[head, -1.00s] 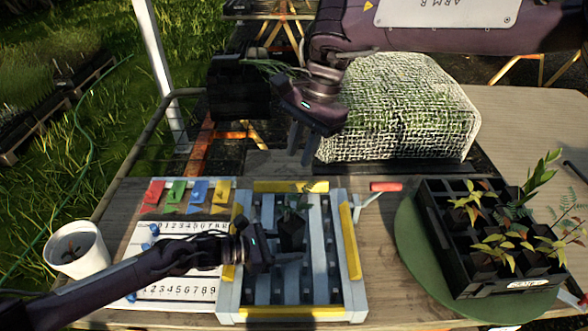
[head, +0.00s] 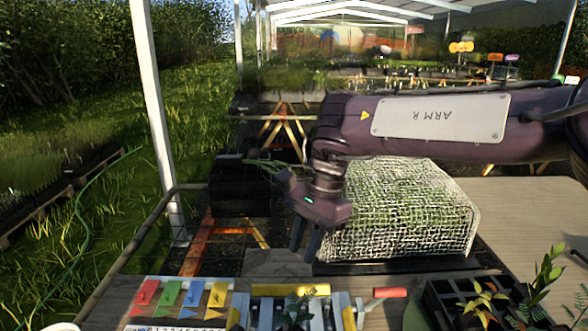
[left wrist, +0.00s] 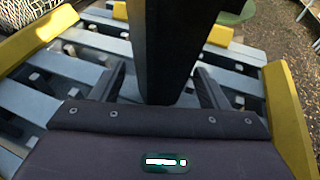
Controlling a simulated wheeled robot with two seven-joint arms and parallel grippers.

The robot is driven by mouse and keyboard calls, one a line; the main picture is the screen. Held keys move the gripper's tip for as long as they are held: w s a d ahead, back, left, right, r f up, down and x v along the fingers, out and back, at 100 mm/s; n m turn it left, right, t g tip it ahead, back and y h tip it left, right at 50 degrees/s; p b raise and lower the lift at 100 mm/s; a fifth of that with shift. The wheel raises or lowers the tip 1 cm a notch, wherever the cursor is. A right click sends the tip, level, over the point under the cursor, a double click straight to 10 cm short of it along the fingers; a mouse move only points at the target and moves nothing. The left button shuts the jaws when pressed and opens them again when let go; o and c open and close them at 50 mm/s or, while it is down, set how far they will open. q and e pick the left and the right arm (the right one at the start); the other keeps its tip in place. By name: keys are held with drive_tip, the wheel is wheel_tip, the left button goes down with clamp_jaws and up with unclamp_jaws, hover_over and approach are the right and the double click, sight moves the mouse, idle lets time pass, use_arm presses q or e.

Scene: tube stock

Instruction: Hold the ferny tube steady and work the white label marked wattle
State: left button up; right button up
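The ferny tube shows as a black square pot (left wrist: 165,50) in the left wrist view, standing among the grey rails of the rack. Its dark ferny leaves (head: 296,313) show at the bottom of the head view. My left gripper (left wrist: 160,80) has one finger on each side of the pot, with gaps visible beside it; it is out of the head view. My right gripper (head: 305,242) hangs above the table's back part, left of the mesh-covered block, its fingers apart and empty. I cannot make out a white label marked wattle.
The mesh-covered block (head: 400,215) stands at the back. Red, green, blue and yellow tags (head: 180,296) lie at front left. A red-handled tool (head: 390,293) lies right of the rack (head: 344,312). A black tray (head: 434,308) with seedlings is at front right.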

use_arm(q)
drive_tip(key=shift+o, duration=0.6)
drive_tip(key=shift+a, duration=0.1)
drive_tip(key=shift+s+a+r, duration=0.1)
drive_tip(key=shift+a, duration=0.15)
drive_tip(key=v, duration=1.1)
drive_tip(key=shift+s+a+r, duration=0.1)
